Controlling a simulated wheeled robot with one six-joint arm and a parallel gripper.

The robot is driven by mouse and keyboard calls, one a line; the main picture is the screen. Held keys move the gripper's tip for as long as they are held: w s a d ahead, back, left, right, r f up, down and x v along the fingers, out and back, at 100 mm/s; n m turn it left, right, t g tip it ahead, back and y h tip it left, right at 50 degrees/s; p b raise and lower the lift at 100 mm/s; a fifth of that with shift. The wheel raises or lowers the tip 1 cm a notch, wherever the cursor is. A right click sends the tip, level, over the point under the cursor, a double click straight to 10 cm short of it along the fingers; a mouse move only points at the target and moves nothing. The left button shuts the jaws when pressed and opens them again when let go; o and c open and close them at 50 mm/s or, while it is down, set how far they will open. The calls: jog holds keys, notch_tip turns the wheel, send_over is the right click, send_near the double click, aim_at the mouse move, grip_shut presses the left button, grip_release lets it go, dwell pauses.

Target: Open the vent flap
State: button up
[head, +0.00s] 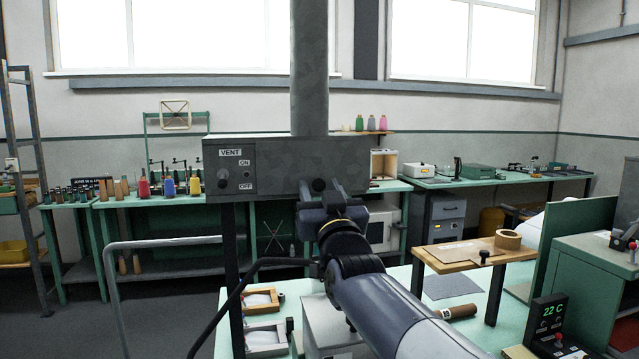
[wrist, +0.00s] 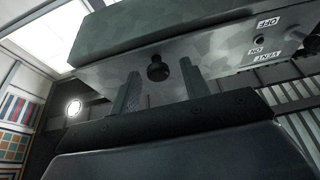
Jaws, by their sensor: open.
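The vent housing (head: 270,160) is a long grey box on a thick upright duct (head: 309,70), with a VENT label and ON and OFF marks at its left. A dark round knob (wrist: 158,68) sits on its face, and no separate flap outline is clear. My gripper (head: 323,191) is open at the housing's face. In the wrist view its two fingers (wrist: 160,75) stand on either side of the knob, with gaps visible; I cannot tell how deep they reach.
A green bench (head: 455,291) below holds wooden trays (head: 263,302) and a wooden stand (head: 470,252). A temperature display (head: 548,318) stands at the lower right. A grey rail (head: 165,242) is at left. Back benches carry coloured spools (head: 169,186).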

jog(key=shift+w+r, duration=0.15)
jog(key=shift+w, duration=0.1)
jog(key=shift+c, duration=0.2)
grip_shut()
dwell(0.3)
